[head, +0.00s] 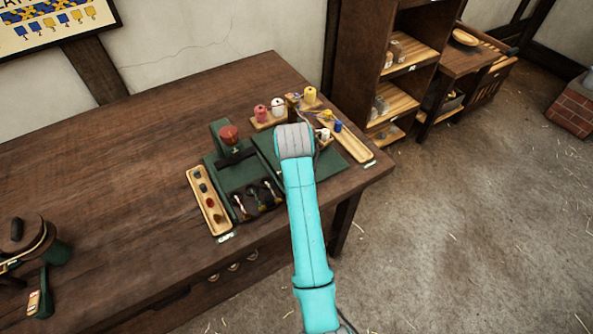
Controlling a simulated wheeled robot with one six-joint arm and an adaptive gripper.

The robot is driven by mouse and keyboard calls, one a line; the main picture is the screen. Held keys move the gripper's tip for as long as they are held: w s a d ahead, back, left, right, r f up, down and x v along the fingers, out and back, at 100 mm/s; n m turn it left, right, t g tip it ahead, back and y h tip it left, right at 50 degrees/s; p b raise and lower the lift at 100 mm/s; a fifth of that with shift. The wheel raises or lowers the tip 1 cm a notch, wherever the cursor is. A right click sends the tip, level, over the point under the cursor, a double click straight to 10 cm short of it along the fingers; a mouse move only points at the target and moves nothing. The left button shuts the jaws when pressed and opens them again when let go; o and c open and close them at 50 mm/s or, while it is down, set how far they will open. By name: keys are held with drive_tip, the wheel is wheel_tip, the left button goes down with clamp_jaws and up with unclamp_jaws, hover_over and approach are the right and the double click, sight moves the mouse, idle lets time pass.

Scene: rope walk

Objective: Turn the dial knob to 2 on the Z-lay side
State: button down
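A dark green machine (221,175) stands on the wooden table. A round red part (229,133) sits at its top back; it may be the dial knob, but I cannot read any numbers or Z-lay mark at this size. Several small hooks or handles with light and dark tips lie along the machine's front. My turquoise arm reaches up from the bottom of the picture, and its grey wrist joint is over the green surface right of the machine. My gripper itself is hidden behind the arm.
A wooden tray (223,231) with several small coloured pieces lies left of the machine. Several coloured spools stand behind it, including a red one (261,113). A long tray (361,152) lies at the table's right edge. The table's left middle is clear; shelves (399,101) stand right.

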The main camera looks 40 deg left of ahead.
idle(0.4)
drive_tip(key=c, duration=0.8)
unclamp_jaws()
drive_tip(key=shift+r, duration=0.1)
drive_tip(key=v, duration=1.1)
drive_tip(key=shift+s+r, duration=0.15)
drive_tip(key=shift+r, duration=0.2)
drive_tip(key=shift+s, duration=0.1)
